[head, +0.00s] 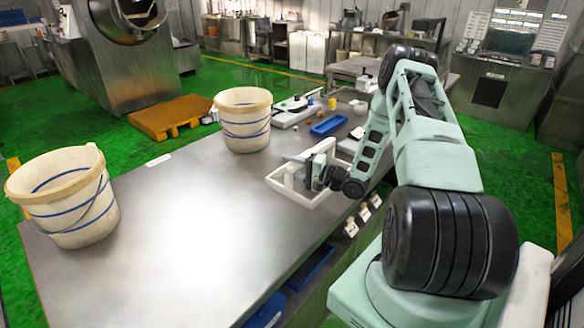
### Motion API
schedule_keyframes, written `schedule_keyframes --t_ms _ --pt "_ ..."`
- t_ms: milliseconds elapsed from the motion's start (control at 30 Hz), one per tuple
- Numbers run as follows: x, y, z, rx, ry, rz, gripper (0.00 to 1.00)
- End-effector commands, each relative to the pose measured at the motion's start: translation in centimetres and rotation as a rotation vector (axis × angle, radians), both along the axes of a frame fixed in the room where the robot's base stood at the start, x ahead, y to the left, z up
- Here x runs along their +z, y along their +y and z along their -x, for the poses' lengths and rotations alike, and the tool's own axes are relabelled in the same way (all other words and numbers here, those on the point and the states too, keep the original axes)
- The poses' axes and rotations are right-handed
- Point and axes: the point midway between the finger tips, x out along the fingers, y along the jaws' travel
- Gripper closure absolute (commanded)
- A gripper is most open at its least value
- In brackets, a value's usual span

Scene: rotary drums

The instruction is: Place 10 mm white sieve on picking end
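A white square frame (318,198), which looks like the white sieve, is on or just above the steel table near its front edge. Its mesh size cannot be read. My gripper (300,168) is over the frame, close to its upper side. The fingers are small and partly hidden by the wrist, so I cannot tell whether they grip the frame. A small white label (158,160) lies on the table's far left edge; its text is unreadable, and I cannot tell which end is the picking end.
The steel table (190,215) is bare in its middle and left front. One white bucket (65,205) stands at the left end, another (243,125) at the back. A blue tray (328,125), a scale (295,110) and small items lie farther right. Tags hang along the front edge.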

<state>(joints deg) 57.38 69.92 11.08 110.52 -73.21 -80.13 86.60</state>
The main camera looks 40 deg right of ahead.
Motion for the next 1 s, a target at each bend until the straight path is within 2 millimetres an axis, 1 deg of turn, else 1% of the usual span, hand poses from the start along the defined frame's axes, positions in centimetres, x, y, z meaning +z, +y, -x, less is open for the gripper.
schedule_keyframes --t_ms 133,167,267,500,700,833,1000 --pt "0.5 0.0 0.0 0.000 0.000 0.000 0.55" --pt "0.3 -0.1 0.2 -0.001 0.000 0.000 0.55" --pt "0.1 -0.7 1.5 -0.003 0.000 0.001 0.55" --pt "-0.1 -2.4 6.3 -0.003 0.001 0.001 0.55" --pt "0.1 -3.6 9.6 -0.003 0.000 0.001 0.55" --pt "0.2 -3.9 10.8 -0.001 0.000 0.000 0.55" --pt "0.3 -4.1 11.3 -0.001 0.000 0.000 0.55"
